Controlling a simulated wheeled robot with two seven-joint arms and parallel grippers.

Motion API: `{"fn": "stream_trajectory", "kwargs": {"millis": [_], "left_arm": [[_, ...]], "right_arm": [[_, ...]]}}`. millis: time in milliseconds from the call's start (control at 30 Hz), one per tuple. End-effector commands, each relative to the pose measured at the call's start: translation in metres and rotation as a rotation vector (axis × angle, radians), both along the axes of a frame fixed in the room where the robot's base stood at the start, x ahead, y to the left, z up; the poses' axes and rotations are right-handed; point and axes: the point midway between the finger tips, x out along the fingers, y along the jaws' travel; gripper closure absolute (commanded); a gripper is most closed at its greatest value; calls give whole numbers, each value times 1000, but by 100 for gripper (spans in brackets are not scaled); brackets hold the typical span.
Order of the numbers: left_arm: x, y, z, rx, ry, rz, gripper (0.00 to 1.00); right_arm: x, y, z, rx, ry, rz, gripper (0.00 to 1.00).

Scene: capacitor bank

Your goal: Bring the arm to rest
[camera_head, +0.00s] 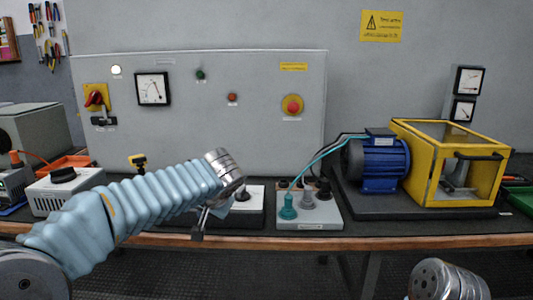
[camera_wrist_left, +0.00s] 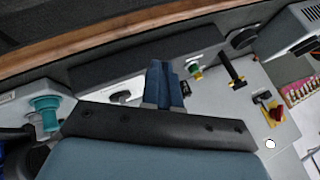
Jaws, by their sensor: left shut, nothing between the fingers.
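My left arm (camera_head: 140,205), in a pale blue ribbed sleeve, reaches in from the left over the front of the bench. Its left gripper (camera_head: 199,232) hangs below the metal wrist near the bench edge, apart from the teal plug. In the left wrist view the two blue fingers (camera_wrist_left: 162,72) are together with nothing between them. The metal end of my right arm (camera_head: 445,282) shows at the lower right; its gripper is out of view.
The bench carries a grey socket box (camera_head: 312,224) with a teal plug (camera_head: 288,208), a blue motor (camera_head: 378,163) and a yellow guard cage (camera_head: 450,165). A grey panel (camera_head: 215,130) with a red rotary switch (camera_head: 96,97) stands behind. A white box (camera_head: 62,190) is at left.

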Motion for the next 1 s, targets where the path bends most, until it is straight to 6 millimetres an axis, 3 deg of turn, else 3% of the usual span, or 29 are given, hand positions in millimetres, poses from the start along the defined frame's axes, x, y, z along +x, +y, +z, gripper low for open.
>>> {"fn": "stream_trajectory", "kwargs": {"millis": [267,367,467,567,700,800,900,1000], "left_arm": [[1,-20,-91,-77,139,-102,100],[-6,-29,-139,-133,210,-143,100],[-22,-39,-201,-220,299,-181,100],[-54,-51,-278,-354,406,-199,100],[-126,-62,-380,-590,526,-131,100],[-184,-63,-432,-735,567,-12,100],[-235,-57,-465,-818,573,125,100],[-270,-49,-481,-844,567,230,100]], "right_arm": [[0,0,0,0,0,0,100],[0,0,0,0,0,0,100],[0,0,0,0,0,0,100],[0,0,0,0,0,0,100],[0,0,0,0,0,0,100],[0,0,0,0,0,0,100],[0,0,0,0,0,0,100],[0,0,0,0,0,0,100]]}}
